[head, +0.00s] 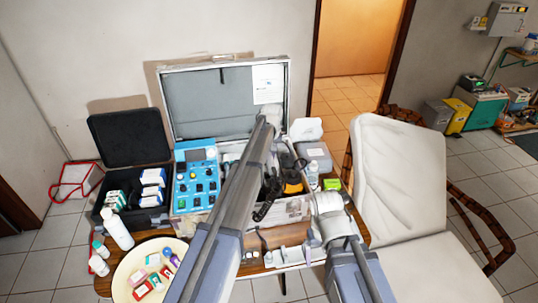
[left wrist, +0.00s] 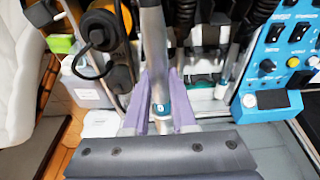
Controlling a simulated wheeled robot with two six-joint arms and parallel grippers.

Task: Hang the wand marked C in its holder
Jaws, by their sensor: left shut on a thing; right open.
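A silver wand (left wrist: 153,55) with a teal band stands between the purple fingers of my left gripper (left wrist: 160,100) in the left wrist view. The gripper is shut on it. The mark on its band is too small to read surely. Another wand (left wrist: 222,88) with a teal band is beside it to the right, near dark holder parts (left wrist: 197,82). I cannot tell which holder belongs to C. In the head view my left forearm hides the left gripper and the wand. My right gripper (head: 313,241) is open and empty near the case's front edge.
The open case (head: 225,64) holds a blue control panel (head: 196,178) and coiled black cable (head: 262,211). A tray (head: 128,283) of small boxes and a white bottle (head: 117,228) are at left. A white chair (head: 398,170) stands at right.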

